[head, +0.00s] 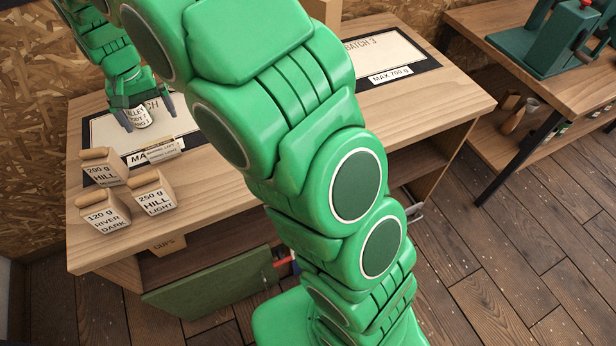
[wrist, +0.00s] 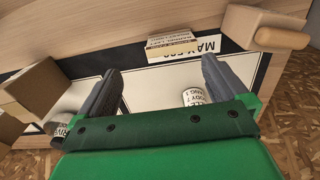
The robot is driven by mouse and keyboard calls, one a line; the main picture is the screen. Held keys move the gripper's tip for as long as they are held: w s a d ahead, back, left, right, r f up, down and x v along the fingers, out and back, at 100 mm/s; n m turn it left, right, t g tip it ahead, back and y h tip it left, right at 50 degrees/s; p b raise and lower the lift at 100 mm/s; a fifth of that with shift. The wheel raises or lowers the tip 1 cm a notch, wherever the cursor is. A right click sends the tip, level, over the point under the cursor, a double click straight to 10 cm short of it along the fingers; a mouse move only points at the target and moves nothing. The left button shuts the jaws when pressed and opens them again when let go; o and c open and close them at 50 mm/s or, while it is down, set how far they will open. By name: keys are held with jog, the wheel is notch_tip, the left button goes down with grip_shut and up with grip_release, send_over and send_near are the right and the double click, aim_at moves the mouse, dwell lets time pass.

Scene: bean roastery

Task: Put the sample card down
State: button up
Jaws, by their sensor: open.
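The sample card, a small pale card with lines of dark print (head: 163,149), is at the front edge of the left batch mat (head: 103,132), partly over its MAX label. In the wrist view the card (wrist: 172,47) is just beyond my fingertips, apart from them. My gripper (head: 149,118) is over the mat with its fingers spread and nothing held between them; it also shows in the wrist view (wrist: 160,66). A white labelled can (head: 139,117) is on the mat below my gripper, and my gripper's palm partly hides it in the wrist view (wrist: 193,97).
Paper bags marked 200 g (head: 102,170), 250 g (head: 154,193) and 120 g (head: 104,213) stand at the bench's left front. A second can (wrist: 62,117) shows at left in the wrist view. My arm hides the bench middle. A BATCH 3 mat (head: 385,55) looks clear.

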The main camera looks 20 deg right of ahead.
jog(key=s+d+r, duration=0.4)
jog(key=s+d, duration=0.4)
jog(key=s+d+r, duration=0.4)
jog(key=s+d, duration=0.3)
jog(key=s+d+g, duration=0.1)
jog(key=s+d, duration=0.3)
jog(key=s, duration=0.8)
jog(key=s+d, duration=0.5)
jog(key=s, duration=0.6)
jog(key=shift+s+d+f+g, duration=0.2)
jog(key=shift+s+f+g, duration=0.2)
jog(key=shift+f, duration=0.05)
